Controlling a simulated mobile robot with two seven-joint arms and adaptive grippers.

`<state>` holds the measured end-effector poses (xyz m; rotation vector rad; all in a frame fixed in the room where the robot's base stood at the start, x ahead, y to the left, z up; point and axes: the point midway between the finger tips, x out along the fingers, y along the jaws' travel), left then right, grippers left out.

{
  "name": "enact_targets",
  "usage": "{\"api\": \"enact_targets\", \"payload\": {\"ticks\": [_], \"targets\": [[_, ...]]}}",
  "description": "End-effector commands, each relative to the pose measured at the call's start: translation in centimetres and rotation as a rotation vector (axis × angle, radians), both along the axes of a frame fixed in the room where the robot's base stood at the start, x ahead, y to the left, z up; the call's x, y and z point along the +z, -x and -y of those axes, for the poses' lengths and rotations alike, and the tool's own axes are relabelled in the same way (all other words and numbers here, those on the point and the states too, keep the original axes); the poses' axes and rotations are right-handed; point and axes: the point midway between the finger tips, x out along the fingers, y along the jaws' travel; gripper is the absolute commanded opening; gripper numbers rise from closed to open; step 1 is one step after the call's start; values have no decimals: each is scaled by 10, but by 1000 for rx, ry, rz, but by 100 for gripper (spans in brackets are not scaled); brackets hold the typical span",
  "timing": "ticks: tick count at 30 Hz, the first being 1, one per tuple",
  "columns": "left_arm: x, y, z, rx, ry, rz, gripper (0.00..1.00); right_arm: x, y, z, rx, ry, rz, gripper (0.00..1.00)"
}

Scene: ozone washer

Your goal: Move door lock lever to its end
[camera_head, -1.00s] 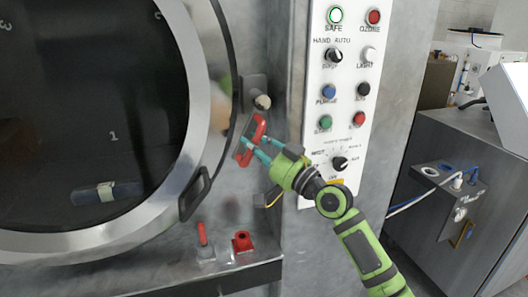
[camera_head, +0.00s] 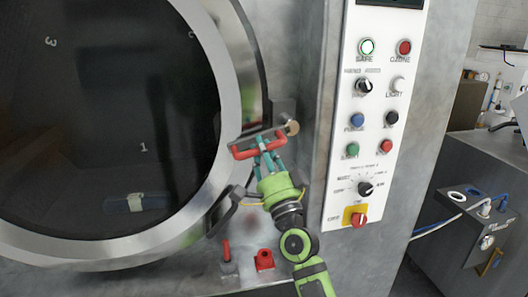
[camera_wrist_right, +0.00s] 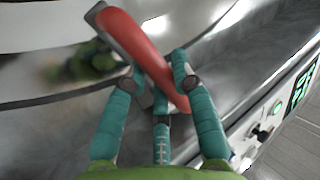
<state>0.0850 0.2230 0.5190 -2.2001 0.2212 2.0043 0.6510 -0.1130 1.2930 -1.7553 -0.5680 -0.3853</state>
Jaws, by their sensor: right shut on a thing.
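The door lock lever (camera_head: 244,152) is a red loop handle at the right rim of the round door (camera_head: 222,75). It lies nearly level in the head view, its right end slightly higher, beside a latch block with a round knob (camera_head: 292,127). My right gripper (camera_head: 264,150) reaches it from below, its teal fingers closed on the red bar. In the right wrist view the red lever (camera_wrist_right: 140,45) runs diagonally between the fingers of my right gripper (camera_wrist_right: 158,78). The fingers hide part of the bar. My left gripper is not in view.
A white control panel (camera_head: 375,130) with buttons and knobs stands right of the arm. A black door handle (camera_head: 226,212) is at the lower left of the gripper. A small red lever (camera_head: 226,250) and a red block (camera_head: 264,259) sit below.

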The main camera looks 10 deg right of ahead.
Motion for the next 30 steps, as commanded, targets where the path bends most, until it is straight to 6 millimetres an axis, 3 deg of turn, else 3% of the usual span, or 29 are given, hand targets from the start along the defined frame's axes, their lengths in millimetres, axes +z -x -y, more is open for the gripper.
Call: {"api": "enact_targets", "payload": {"ticks": [6,23,24,25,26,30], "targets": [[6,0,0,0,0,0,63,11,0,1,-2,-76,4,0],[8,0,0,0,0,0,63,14,1,3,-2,-111,6,0],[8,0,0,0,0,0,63,14,1,3,-1,-111,7,34],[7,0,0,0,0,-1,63,15,1,3,-1,-111,7,46],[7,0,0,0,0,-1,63,15,1,2,-1,-110,7,51],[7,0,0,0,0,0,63,13,1,2,0,-107,4,51]]}}
